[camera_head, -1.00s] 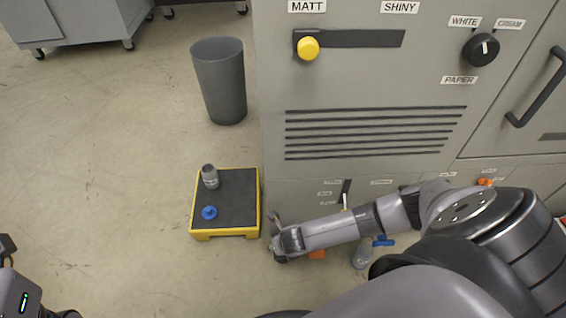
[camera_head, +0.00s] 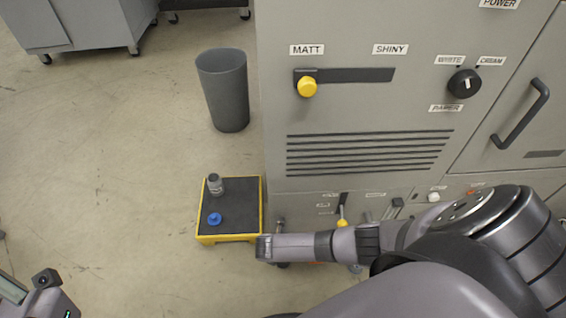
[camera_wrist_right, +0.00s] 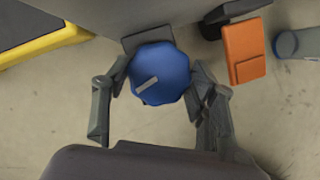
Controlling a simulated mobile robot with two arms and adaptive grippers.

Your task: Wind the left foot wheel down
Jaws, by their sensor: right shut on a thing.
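The foot wheel (camera_wrist_right: 160,73) is a blue, many-sided knob with a pale grey mark, seen from above in the right wrist view beside the machine's lower edge. My right gripper (camera_wrist_right: 158,84) is shut on it, one finger on each side of its rim. In the head view my right gripper (camera_head: 273,250) is low at the machine's front left corner, and my own arm hides the wheel there. Of my left arm only a piece of the wrist shows at the lower left; its fingers are out of view.
A grey bin (camera_head: 225,92) stands behind. An orange block (camera_wrist_right: 244,52) and a grey cylinder (camera_wrist_right: 300,44) lie right of the wheel.

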